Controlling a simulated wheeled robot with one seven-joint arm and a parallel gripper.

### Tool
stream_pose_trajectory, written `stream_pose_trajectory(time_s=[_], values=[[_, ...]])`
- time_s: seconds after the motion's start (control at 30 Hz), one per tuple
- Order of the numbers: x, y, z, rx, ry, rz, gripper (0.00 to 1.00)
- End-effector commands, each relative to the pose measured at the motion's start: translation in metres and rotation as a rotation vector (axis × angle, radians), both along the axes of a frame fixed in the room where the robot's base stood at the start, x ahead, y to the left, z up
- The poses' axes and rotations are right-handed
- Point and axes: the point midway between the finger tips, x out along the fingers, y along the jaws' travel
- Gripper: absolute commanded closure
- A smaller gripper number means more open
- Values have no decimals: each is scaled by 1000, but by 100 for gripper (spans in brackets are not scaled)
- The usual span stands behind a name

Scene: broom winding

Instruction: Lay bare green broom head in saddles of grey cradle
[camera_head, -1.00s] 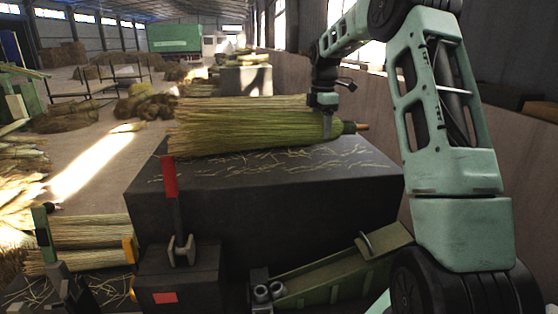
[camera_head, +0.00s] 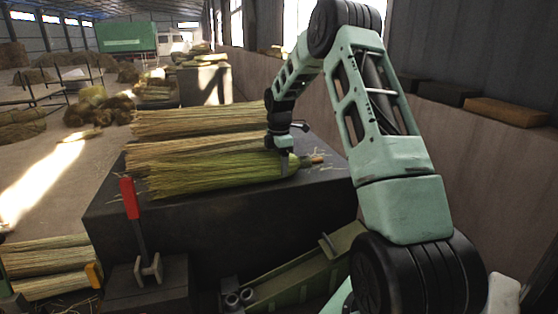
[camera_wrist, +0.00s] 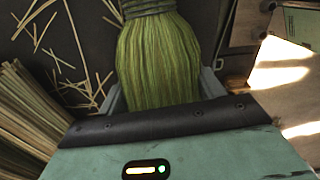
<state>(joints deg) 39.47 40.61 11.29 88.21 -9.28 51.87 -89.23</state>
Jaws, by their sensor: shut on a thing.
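The green broom head (camera_head: 215,176) lies lengthwise across the dark block, bristles to the left and bound neck to the right. My gripper (camera_head: 287,166) is shut on it near the neck, reaching down from above. In the wrist view the green bristles (camera_wrist: 158,65) and dark binding show between my two fingers (camera_wrist: 160,95). I cannot tell whether the head touches the block or is slightly above it. I cannot clearly make out a grey cradle with saddles in either view.
Tan broom bundles (camera_head: 196,122) lie behind the green head on the dark block (camera_head: 210,215). A red-handled lever (camera_head: 130,198) stands at the front left. A green metal trough (camera_head: 300,283) is in front. A wall runs along the right.

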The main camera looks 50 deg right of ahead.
Motion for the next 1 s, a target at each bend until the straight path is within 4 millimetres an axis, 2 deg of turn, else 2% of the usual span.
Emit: stream_pose_trajectory(time_s=[0.23,0.27,0.3,0.33,0.73,1.0], values=[[0,0,-3,0,0,0,66],[0,0,-3,0,0,0,25],[0,0,-3,0,1,0,13],[0,0,-3,0,1,0,11],[0,0,-7,0,0,0,11],[1,4,38,-4,-6,0,11]])
